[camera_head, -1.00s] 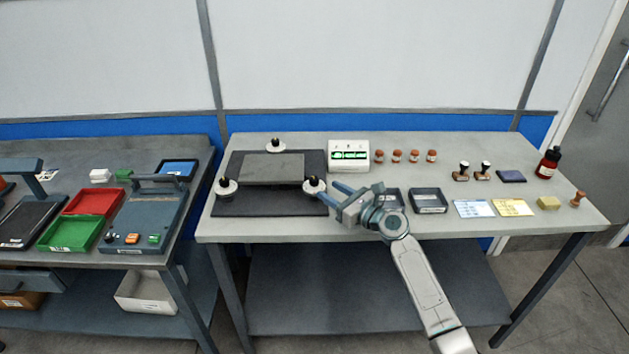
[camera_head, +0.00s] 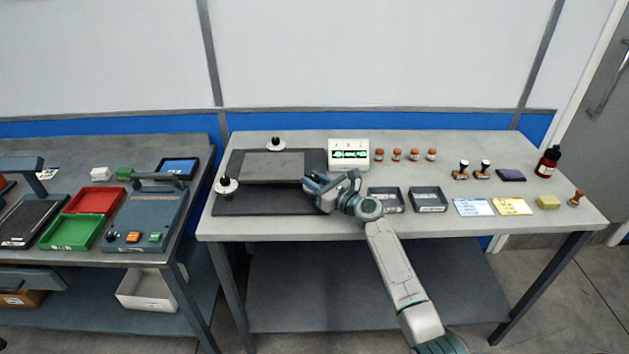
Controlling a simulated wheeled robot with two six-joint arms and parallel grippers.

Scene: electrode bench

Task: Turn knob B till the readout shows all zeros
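A white readout box (camera_head: 349,155) with a lit green display stands at the back of the right bench; its digits are too small to read. Black-topped knobs on white discs surround a grey plate (camera_head: 272,168) on a dark base: one at the back (camera_head: 276,145), one at the front left (camera_head: 226,186). The front-right knob is hidden behind my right gripper (camera_head: 313,184). Knob letters cannot be read, so I cannot tell which is B. The gripper's fingers are at that knob's place, but their gap and any contact are unclear. My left gripper is not in view.
Two dark trays (camera_head: 428,209) lie right of my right gripper. Behind them stand several orange-brown capped jars (camera_head: 414,155). Stamps (camera_head: 485,170), cards (camera_head: 512,207) and a red bottle (camera_head: 547,162) fill the right end. Another bench with red and green trays (camera_head: 96,201) is at left.

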